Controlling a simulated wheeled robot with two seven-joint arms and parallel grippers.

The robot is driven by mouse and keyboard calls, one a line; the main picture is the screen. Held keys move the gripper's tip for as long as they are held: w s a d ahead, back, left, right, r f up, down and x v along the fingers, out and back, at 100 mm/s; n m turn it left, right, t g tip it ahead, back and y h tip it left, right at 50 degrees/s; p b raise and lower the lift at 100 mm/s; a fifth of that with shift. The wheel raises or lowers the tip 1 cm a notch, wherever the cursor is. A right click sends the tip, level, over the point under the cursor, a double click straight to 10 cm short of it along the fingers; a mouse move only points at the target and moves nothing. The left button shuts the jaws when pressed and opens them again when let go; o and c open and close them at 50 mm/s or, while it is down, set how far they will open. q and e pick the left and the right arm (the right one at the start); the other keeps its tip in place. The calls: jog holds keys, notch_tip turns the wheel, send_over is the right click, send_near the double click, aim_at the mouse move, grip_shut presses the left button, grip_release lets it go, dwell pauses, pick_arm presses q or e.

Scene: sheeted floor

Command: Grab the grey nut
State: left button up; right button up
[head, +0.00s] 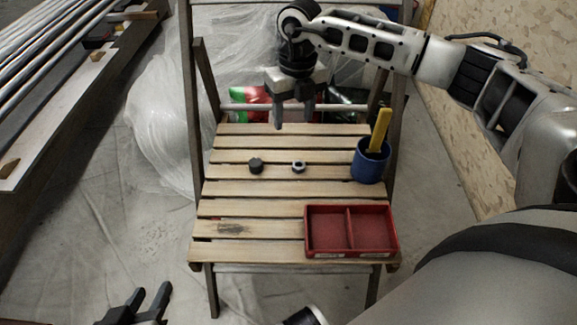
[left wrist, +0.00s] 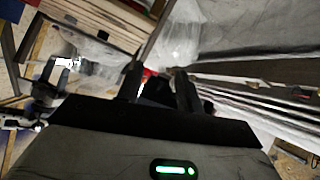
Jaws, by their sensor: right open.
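The grey nut (head: 299,166), small and ring-like with a pale hole, lies on the wooden slatted chair seat (head: 240,207). A dark round piece (head: 256,165) lies to its left, apart from it. My right gripper (head: 293,122) is open and empty, pointing down above the back part of the seat, beyond the nut in the head view. My left gripper (head: 154,289) is open and empty at the bottom left, low and away from the chair. Its two parted fingers also show in the left wrist view (left wrist: 159,85). The nut cannot be made out there.
A blue cup (head: 368,166) holding a yellow-handled tool (head: 379,128) stands at the seat's right. A red tray (head: 311,211) with two compartments sits at the front right. The chair's backrest posts flank the right gripper. The seat's left front is clear.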

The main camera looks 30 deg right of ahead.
jog(key=d+f, duration=0.2)
jog(key=b, duration=0.3)
send_over(298, 167)
jog(key=shift+h, duration=0.3)
notch_tip(298, 167, down, 8)
jog(key=shift+a+r, duration=0.1)
jog(key=shift+r, duration=0.15)
notch_tip(298, 167, down, 6)
jog(key=shift+r+b, duration=0.1)
jog(key=shift+b, duration=0.7)
pick_arm(q)
jog(key=r+t, duration=0.1)
jog(key=d+r+t+h, duration=0.1)
jog(key=r, duration=0.1)
jog(key=shift+d, duration=0.2)
pick_arm(e)
jog(key=c, duration=1)
pick_arm(q)
jog(key=shift+f, duration=0.15)
pick_arm(e)
jog(key=shift+c, duration=0.4)
